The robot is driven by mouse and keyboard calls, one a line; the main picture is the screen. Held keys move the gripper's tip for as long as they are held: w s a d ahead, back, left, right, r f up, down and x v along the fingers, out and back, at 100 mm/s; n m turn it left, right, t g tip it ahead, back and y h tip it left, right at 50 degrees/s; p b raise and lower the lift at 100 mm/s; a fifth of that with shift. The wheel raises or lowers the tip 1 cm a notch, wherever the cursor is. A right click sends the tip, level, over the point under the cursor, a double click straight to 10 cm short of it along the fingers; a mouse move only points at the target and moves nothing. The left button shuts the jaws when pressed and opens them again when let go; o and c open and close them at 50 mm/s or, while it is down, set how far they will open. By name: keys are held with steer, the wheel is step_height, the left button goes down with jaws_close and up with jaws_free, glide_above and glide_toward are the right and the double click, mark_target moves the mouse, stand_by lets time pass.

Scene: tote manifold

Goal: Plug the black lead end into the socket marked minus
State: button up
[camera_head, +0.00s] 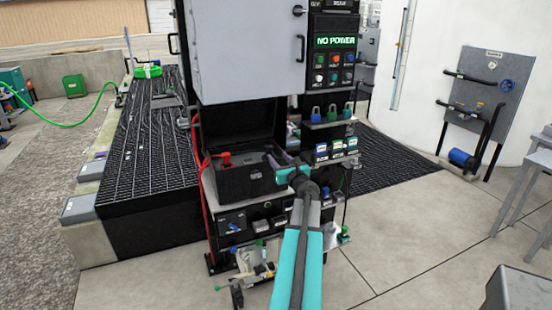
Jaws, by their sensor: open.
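My gripper (279,159) is at the right end of a black battery-like box (246,180) on a shelf under the grey cabinet. Its dark fingers are small in the picture; they look open, and I cannot make out anything between them. A red lead end (225,159) sits at the left of the box top, with a red cable hanging down the shelf's left side. I cannot pick out the black lead end against the dark box and fingers. No minus marking is readable, so I cannot tell where that socket is; my gripper and arm cover part of the box's right side.
The grey cabinet (240,55) hangs above the box, beside a panel with a lit "NO POWER" sign (336,41). Padlocks and small labelled blocks (336,148) stand on shelves to the right. Cluttered shelves lie below. The concrete floor (420,240) at right is mostly clear.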

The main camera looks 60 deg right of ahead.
steer(key=shift+v, duration=1.3)
steer(key=shift+a, duration=0.1)
